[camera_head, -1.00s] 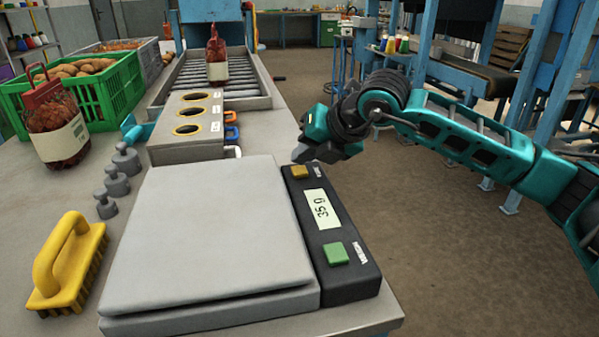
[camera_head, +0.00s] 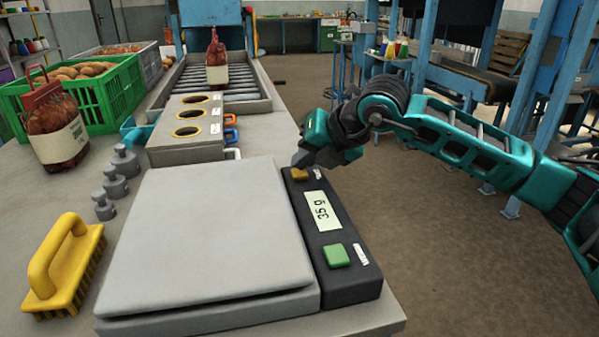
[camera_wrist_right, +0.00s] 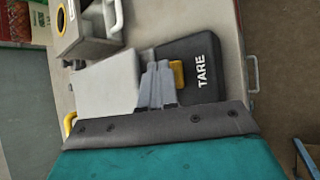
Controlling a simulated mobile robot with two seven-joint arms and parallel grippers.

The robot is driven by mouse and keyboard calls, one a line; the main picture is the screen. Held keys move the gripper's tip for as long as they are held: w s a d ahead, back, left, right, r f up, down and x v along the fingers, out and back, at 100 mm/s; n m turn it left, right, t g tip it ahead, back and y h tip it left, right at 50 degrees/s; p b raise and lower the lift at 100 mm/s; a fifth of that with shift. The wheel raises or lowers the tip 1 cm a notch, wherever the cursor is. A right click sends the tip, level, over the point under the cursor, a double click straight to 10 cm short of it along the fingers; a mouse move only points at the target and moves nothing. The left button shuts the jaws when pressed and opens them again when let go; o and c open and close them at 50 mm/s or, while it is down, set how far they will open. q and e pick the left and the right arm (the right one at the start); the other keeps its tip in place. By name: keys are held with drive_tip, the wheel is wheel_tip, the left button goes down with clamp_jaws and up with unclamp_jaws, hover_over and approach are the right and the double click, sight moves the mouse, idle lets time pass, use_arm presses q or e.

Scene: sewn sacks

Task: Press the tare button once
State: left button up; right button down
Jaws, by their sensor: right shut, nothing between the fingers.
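The grey scale (camera_head: 205,235) stands on the bench with a flat, empty plate. Its dark control panel (camera_head: 318,210) is on the right side. The display (camera_head: 321,211) reads 35 g. The yellow tare button (camera_head: 300,175) is at the panel's far end; in the right wrist view the button (camera_wrist_right: 177,73) sits beside the word TARE. A green button (camera_head: 336,255) is at the near end. My right gripper (camera_head: 302,158) is shut and empty, its fingertips right at the yellow button. In the wrist view the fingers (camera_wrist_right: 157,80) partly cover the button; I cannot tell whether they touch it.
Grey weights (camera_head: 114,183) and a yellow brush (camera_head: 65,265) lie left of the scale. A grey box with round holes (camera_head: 187,140) stands behind it. A green crate of potatoes (camera_head: 112,98), a red sack (camera_head: 58,140) and a roller conveyor (camera_head: 195,82) are farther back.

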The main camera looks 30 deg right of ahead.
sight(304, 173)
drive_tip(key=shift+f, duration=0.25)
idle(0.5)
drive_tip(key=shift+r, duration=0.9)
drive_tip(key=shift+r+p, duration=1.85)
drive_tip(key=shift+r, duration=0.7)
